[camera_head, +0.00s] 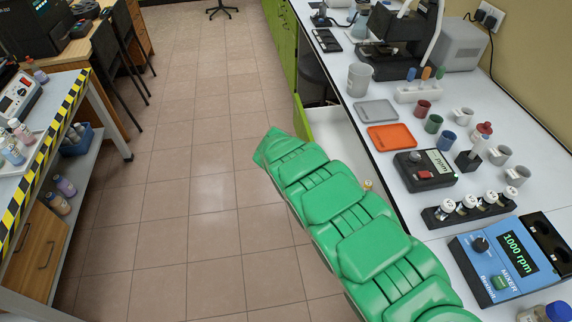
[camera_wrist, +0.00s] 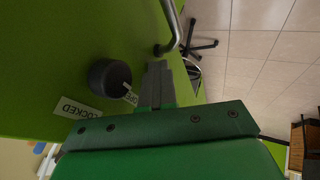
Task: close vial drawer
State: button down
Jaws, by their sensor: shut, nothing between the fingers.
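The drawer (camera_head: 335,132) stands pulled out from under the right bench, with its white inside showing and its green front (camera_head: 304,121) facing the aisle. My green arm covers part of it in the head view. A small yellow-topped item (camera_head: 367,184) shows beside my arm. In the wrist view, a green panel (camera_wrist: 60,45) carries a dark round knob (camera_wrist: 108,77), a "LOCKED" label (camera_wrist: 77,109) and a metal bar handle (camera_wrist: 172,28). My gripper (camera_wrist: 158,68) is shut and empty, in front of the panel beside the knob. Contact cannot be told.
The right bench (camera_head: 365,110) holds an orange tray (camera_head: 391,136), a grey tray (camera_head: 376,111), cups, a vial rack (camera_head: 468,208) and a blue mixer (camera_head: 505,257). A striped-edge table (camera_head: 45,150) stands left. The tiled floor (camera_head: 195,160) between is clear.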

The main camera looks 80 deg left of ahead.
jog(key=w, duration=1.4)
jog(key=shift+w, duration=0.2)
